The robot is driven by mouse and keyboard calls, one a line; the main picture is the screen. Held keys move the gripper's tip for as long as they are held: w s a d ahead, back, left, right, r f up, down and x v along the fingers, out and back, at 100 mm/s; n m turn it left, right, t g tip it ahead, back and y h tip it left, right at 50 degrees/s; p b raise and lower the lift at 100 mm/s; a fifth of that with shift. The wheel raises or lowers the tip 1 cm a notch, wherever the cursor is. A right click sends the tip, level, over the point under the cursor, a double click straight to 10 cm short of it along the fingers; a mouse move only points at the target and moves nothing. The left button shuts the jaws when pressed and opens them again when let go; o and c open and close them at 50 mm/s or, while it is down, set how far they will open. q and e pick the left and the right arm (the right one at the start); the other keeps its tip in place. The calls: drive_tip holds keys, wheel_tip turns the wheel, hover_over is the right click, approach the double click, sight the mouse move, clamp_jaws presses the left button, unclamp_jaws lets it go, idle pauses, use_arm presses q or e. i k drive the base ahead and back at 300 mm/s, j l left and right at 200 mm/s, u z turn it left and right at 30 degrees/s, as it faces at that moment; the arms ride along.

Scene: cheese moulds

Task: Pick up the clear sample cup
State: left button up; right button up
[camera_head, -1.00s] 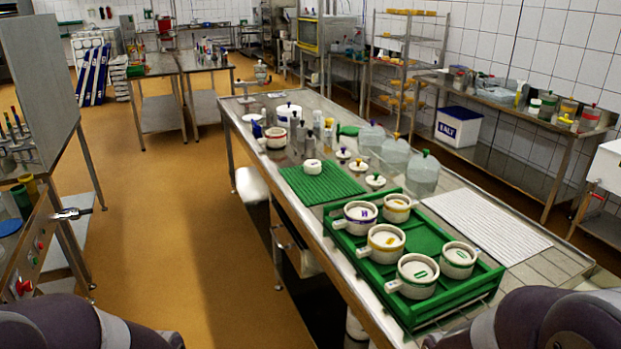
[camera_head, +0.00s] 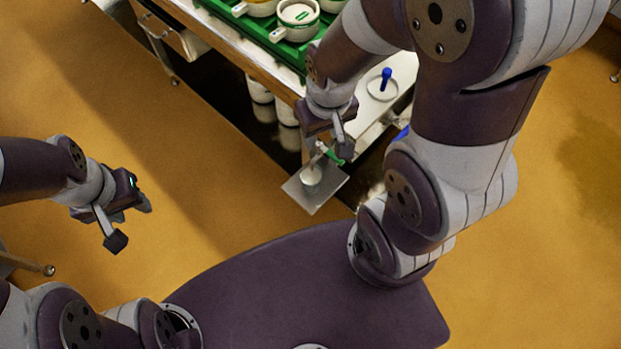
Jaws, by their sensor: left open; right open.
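A small pale, translucent cup (camera_head: 311,175), which looks like the clear sample cup, stands on a small grey metal plate (camera_head: 318,198) at the table's near end. A metal tap with a green handle (camera_head: 335,157) is just above it. My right gripper (camera_head: 334,145) is open, pointing down above the tap and cup. It appears apart from the cup, though its far finger is partly hidden. My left gripper (camera_head: 130,223) is open and empty over the floor at the left, far from the cup.
A green tray (camera_head: 291,50) with white moulds (camera_head: 298,14) sits on the table above. A white disc (camera_head: 382,89) with a blue handle lies right of my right gripper. White containers (camera_head: 287,112) stand below the table.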

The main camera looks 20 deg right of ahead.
sight(310, 181)
drive_tip(key=z, duration=1.15)
